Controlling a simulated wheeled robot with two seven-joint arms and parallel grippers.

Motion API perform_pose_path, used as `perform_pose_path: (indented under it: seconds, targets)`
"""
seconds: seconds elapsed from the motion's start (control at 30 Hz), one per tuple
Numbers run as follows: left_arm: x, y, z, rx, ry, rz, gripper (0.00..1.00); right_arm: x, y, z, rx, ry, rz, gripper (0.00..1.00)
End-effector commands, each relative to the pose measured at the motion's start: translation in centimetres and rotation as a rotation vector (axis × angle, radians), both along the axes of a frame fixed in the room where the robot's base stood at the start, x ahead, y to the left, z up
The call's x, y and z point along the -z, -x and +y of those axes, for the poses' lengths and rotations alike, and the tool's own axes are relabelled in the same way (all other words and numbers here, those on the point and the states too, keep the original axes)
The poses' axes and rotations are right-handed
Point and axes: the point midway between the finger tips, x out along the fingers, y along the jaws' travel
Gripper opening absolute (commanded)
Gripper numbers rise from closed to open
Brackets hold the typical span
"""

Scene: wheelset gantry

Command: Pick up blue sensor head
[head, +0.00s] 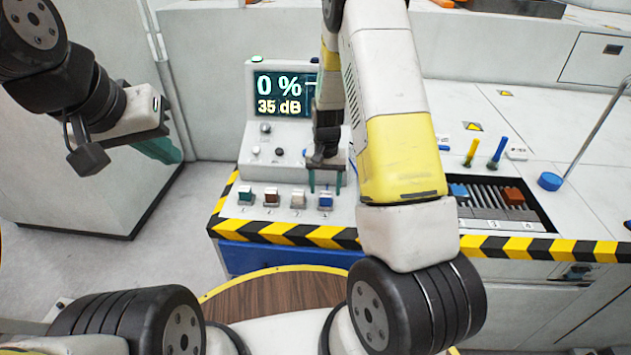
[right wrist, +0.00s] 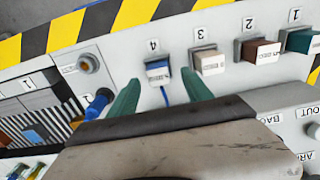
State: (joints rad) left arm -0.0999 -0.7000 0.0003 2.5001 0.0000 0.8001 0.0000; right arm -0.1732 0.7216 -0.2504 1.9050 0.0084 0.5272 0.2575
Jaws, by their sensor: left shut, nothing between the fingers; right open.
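The blue sensor head (head: 326,200) is the rightmost of a row of small blocks on the front of the grey console. In the right wrist view the blue sensor head (right wrist: 157,73) sits by label 4, with a pale labelled face and a blue strip below it. My right gripper (head: 326,182) is open above it, fingers pointing down. In the right wrist view its green fingertips (right wrist: 161,90) stand apart on either side of the head's position, with no visible contact. My left gripper (head: 160,150) is shut and empty, far left of the console.
Beside the blue head are beige (head: 298,199), brown (head: 272,197) and teal (head: 245,194) blocks. A slotted rack (head: 490,212) lies right, behind my right arm. A display (head: 282,93) stands behind the console. A striped edge (head: 290,234) runs along the front.

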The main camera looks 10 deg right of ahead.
Motion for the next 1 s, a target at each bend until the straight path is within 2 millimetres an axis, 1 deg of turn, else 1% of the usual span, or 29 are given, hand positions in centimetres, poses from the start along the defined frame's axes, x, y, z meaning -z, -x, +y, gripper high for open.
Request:
perform_pose_path:
  seconds: [0.03, 0.1, 0.2, 0.3, 0.5, 0.57, 0.6, 0.67, 0.7, 0.77, 0.8, 0.83, 1.0]
  targets:
    - [0.0, 0.0, 0.0, 0.0, 0.0, 0.0, 0.0, 1.0, 0.2, -0.1, 0.001, 0.001, 0.005, 0.58]
    - [0.0, 0.0, 0.0, 0.0, 0.0, 0.0, 0.0, 2.1, 0.2, -0.2, 0.001, 0.001, 0.004, 0.58]
    - [0.0, 0.0, 0.0, 0.0, 0.0, 0.0, 0.0, 3.2, 0.2, -0.2, 0.0, 0.0, 0.003, 0.58]
    - [0.0, 0.0, 0.0, 0.0, 0.0, 0.0, 0.0, 3.6, 0.1, -0.2, -0.001, 0.0, 0.001, 0.58]
    - [0.0, 0.0, 0.0, 0.0, 0.0, 0.0, 0.0, 3.6, 0.1, -0.1, -0.001, 0.0, 0.001, 0.58]
    - [0.0, 0.0, 0.0, 0.0, 0.0, 0.0, 0.0, 3.6, 0.1, -0.1, -0.001, 0.0, 0.001, 0.48]
    - [0.0, 0.0, 0.0, 0.0, 0.0, 0.0, 0.0, 3.6, 0.1, -0.1, -0.001, 0.0, 0.001, 0.41]
    - [0.0, 0.0, 0.0, 0.0, 0.0, 0.0, 0.0, 3.6, 0.1, -0.1, -0.001, 0.0, 0.001, 0.29]
    - [0.0, 0.0, 0.0, 0.0, 0.0, 0.0, 0.0, 3.6, 0.1, -0.1, -0.001, 0.0, 0.001, 0.21]
    - [0.0, 0.0, 0.0, 0.0, 0.0, 0.0, 0.0, 3.6, 0.1, -0.1, -0.001, 0.0, 0.001, 0.09]
    - [0.0, 0.0, 0.0, 0.0, 0.0, 0.0, 0.0, 3.6, 0.1, -0.1, -0.001, 0.0, 0.001, 0.01]
    - [0.0, 0.0, 0.0, 0.0, 0.0, 0.0, 0.0, 3.6, 0.1, -0.1, -0.001, 0.0, 0.001, 0.0]
    - [0.0, 0.0, 0.0, 0.0, 0.0, 0.0, 0.0, 3.6, 0.1, -0.1, -0.001, 0.0, 0.0, 0.0]
